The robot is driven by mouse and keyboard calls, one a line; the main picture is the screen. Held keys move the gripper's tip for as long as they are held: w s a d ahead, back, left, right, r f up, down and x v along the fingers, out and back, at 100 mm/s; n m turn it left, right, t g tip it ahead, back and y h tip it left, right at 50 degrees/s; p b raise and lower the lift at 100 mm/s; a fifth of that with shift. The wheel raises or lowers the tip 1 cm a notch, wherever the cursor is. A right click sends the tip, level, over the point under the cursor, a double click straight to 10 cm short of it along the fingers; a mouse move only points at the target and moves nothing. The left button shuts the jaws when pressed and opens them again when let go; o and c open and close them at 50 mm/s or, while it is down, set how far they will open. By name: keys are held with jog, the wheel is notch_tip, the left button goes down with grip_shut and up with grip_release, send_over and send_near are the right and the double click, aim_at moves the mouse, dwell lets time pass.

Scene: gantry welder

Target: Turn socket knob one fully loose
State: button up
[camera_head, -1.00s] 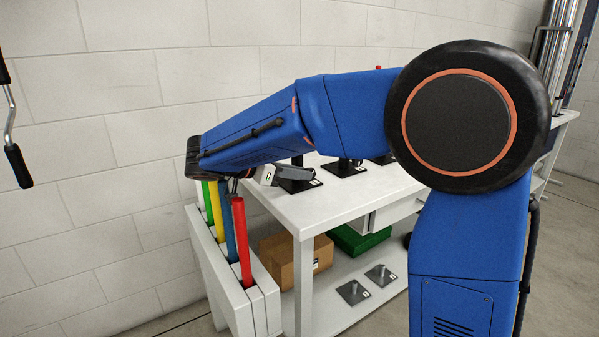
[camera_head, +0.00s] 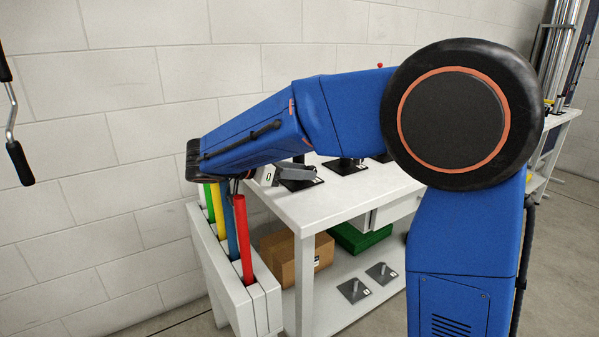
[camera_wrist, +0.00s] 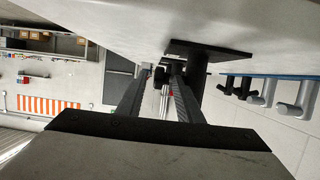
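In the wrist view, the two long dark fingers of my gripper (camera_wrist: 161,82) reach up the middle. Their tips are beside a dark post under a flat dark plate (camera_wrist: 200,47), seen at a steep, tipped angle. A small dark rounded piece (camera_wrist: 160,76), perhaps the knob, shows between or just beyond the tips. I cannot tell whether the fingers touch it. In the head view, my gripper (camera_head: 292,174) is at the bench's left end, by a black socket base (camera_head: 301,185). My arm hides most of that socket. No number can be read on it.
The white bench (camera_head: 300,214) carries another black socket base (camera_head: 345,167). A rack with red (camera_head: 243,240), blue, yellow and green bars stands at its left end. A cardboard box (camera_head: 283,262), a green crate (camera_head: 357,239) and two metal plates sit below. Grey cylinders (camera_wrist: 290,108) show in the wrist view.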

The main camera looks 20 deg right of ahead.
jog(key=v, duration=1.7)
jog(key=shift+a+r, duration=0.15)
